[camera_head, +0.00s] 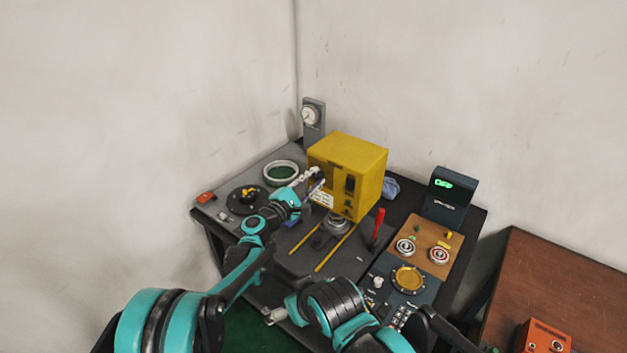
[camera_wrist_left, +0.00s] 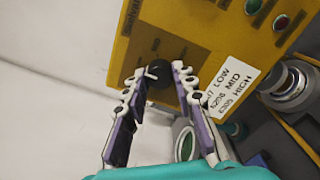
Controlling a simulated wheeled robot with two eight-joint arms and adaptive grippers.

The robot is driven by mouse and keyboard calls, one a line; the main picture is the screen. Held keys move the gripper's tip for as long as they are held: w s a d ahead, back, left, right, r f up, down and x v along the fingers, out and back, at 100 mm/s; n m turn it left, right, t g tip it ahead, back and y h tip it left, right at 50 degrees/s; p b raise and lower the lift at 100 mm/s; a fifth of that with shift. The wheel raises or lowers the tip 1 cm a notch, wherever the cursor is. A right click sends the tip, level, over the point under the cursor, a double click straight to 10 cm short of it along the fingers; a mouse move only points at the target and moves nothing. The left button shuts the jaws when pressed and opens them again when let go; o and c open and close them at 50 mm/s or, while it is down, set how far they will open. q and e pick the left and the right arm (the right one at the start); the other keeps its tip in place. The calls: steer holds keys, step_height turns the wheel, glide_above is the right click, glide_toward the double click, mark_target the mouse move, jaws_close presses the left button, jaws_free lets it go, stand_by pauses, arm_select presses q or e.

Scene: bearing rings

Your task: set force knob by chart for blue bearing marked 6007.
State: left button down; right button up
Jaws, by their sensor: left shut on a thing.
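The yellow press box (camera_head: 345,170) stands at the back of the bench. Its dark force knob (camera_wrist_left: 159,76) is on the side face, between my left fingertips in the left wrist view. My left gripper (camera_head: 316,181) is shut on this knob; it also shows in the left wrist view (camera_wrist_left: 163,78). The white chart (camera_wrist_left: 231,86) beside the knob lists LOW, MID and HIGH; the LOW row's number is partly hidden by a finger. The knob's pointer setting is unclear. I cannot make out a bearing marked 6007. My right gripper (camera_head: 275,316) is low at the bench front, its jaws too small to judge.
A metal ring part (camera_head: 337,224) sits before the press, near a red-handled lever (camera_head: 378,224). A brown board (camera_head: 424,240) holds two ringed parts. A dark display (camera_head: 450,190) glows green. A round green-centred dish (camera_head: 281,173) lies left of the press.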

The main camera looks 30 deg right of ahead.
stand_by(0.4)
arm_select(q)
steer(key=c, duration=1.2)
jaws_free()
steer(key=v, duration=1.2)
steer(key=shift+a, duration=0.1)
